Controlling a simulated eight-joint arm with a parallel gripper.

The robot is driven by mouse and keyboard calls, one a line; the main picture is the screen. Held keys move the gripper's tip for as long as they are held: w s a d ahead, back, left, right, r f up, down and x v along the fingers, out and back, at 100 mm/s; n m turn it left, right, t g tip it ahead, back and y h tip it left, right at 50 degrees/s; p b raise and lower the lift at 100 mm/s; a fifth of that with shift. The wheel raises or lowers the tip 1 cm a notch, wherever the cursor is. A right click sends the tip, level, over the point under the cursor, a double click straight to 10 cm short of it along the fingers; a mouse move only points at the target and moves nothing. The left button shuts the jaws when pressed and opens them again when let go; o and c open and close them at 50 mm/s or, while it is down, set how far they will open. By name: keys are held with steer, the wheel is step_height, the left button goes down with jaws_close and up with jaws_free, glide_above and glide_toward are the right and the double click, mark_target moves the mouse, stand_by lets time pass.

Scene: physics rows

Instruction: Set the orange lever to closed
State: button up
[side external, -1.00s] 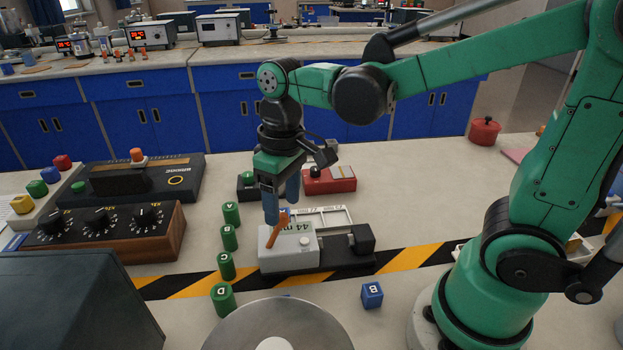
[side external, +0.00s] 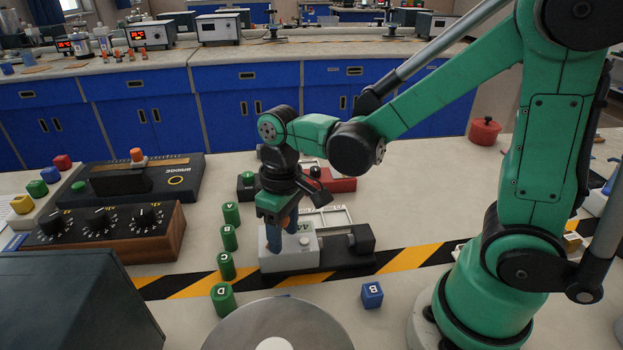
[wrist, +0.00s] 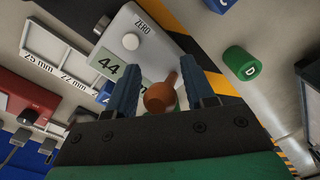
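The orange lever (wrist: 160,97) belongs to a grey and black device (side external: 287,259) with a "44" display and a "ZERO" knob (wrist: 130,41). My gripper (wrist: 162,85) is over the device, its blue fingers pointing down. In the wrist view the fingers are apart, with the lever between them and a gap showing on at least the right side. In the side view the fingers hide most of the lever; only a bit of orange shows beside them. I cannot tell whether a finger touches it.
Several green lettered cylinders (side external: 228,238) stand in a row left of the device. A blue "B" cube (side external: 372,295) sits in front at right. A white sorting tray (side external: 335,217) and a red box (side external: 338,183) lie behind. A round metal plate (side external: 290,325) is in front.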

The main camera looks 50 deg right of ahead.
jaws_close()
stand_by(1.2)
